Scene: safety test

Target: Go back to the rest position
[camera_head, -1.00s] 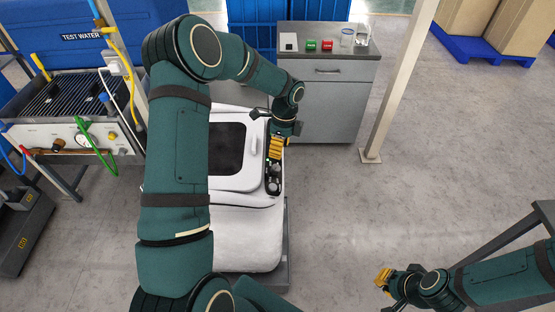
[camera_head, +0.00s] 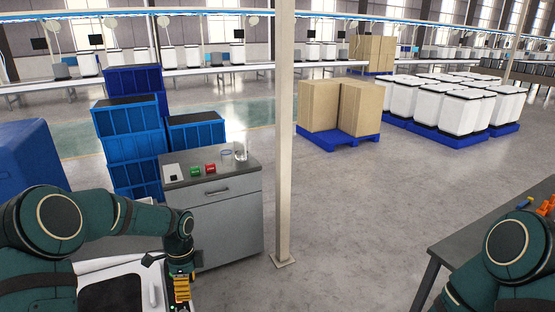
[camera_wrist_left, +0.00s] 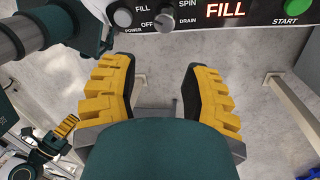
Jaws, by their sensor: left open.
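My left gripper (camera_head: 181,287) hangs at the control panel side of a white washing machine (camera_head: 156,290) at the lower left of the head view. In the left wrist view its two yellow-padded fingers (camera_wrist_left: 158,85) stand wide apart with nothing between them. The control panel (camera_wrist_left: 185,18) lies just beyond the fingertips, with knobs, a lit red FILL display (camera_wrist_left: 225,10) and a green START button (camera_wrist_left: 297,7). My right arm (camera_head: 505,265) shows at the right edge of the head view, its gripper out of frame. My right gripper (camera_wrist_left: 62,130) shows small in the left wrist view, its opening unclear.
A grey cabinet (camera_head: 215,220) with a green and a red item and glassware stands behind the machine. A white post (camera_head: 285,150) rises right of it. A dark table (camera_head: 470,240) is at the right. Open floor (camera_head: 345,230) lies between. Blue crates (camera_head: 130,150) stand at the back left.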

